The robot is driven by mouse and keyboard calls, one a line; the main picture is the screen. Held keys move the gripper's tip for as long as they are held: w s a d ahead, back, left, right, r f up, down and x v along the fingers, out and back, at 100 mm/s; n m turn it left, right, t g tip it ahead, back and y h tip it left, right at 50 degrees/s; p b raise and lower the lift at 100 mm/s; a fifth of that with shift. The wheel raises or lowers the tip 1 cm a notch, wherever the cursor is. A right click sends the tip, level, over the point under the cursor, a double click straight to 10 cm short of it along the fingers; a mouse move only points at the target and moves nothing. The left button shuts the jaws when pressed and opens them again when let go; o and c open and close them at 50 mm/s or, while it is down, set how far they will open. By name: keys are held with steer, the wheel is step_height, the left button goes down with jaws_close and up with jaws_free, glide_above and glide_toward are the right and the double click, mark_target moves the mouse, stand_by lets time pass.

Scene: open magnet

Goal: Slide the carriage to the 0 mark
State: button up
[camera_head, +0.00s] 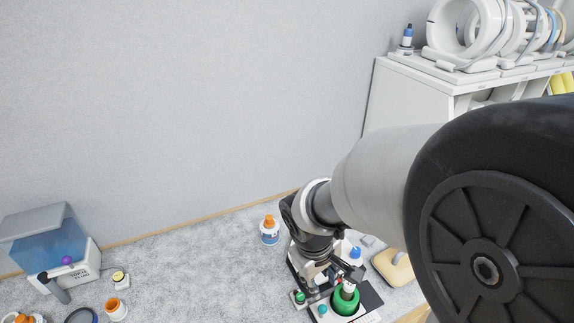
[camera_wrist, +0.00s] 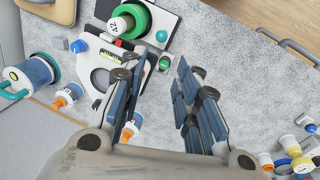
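A bench device (camera_wrist: 100,82) with a white body on a black base stands at the upper middle of the wrist view. It carries a green ring (camera_wrist: 142,16) around a white cylinder, a short marked strip (camera_wrist: 112,55), a teal knob (camera_wrist: 162,36) and a blue knob (camera_wrist: 78,46). I cannot tell which part is the carriage, nor read a 0 mark. My gripper (camera_wrist: 155,78) is open and empty, its fingers spread over the device's near right side; the left finger hides part of it. In the head view the green ring (camera_head: 345,301) shows just below my gripper (camera_head: 343,278).
An orange-capped bottle (camera_head: 270,231) stands left of my arm. A tan pad (camera_head: 393,267) lies right of the device. A blue-windowed box (camera_head: 48,243) and small containers (camera_head: 116,309) are at far left. The grey surface between is mostly clear.

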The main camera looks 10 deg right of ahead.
mark_target(323, 308)
steer(key=d+f+b, duration=0.1)
steer(key=f+b, duration=0.1)
steer(key=f, duration=0.4)
steer(key=w+f+b, duration=0.1)
steer(key=f+b, duration=0.1)
steer(key=f, duration=0.4)
steer(key=d+f+b, duration=0.1)
steer(key=f+b, duration=0.1)
steer(key=f, duration=0.4)
steer(key=shift+w+d, duration=0.3)
steer(key=shift+w, duration=0.1)
jaws_close()
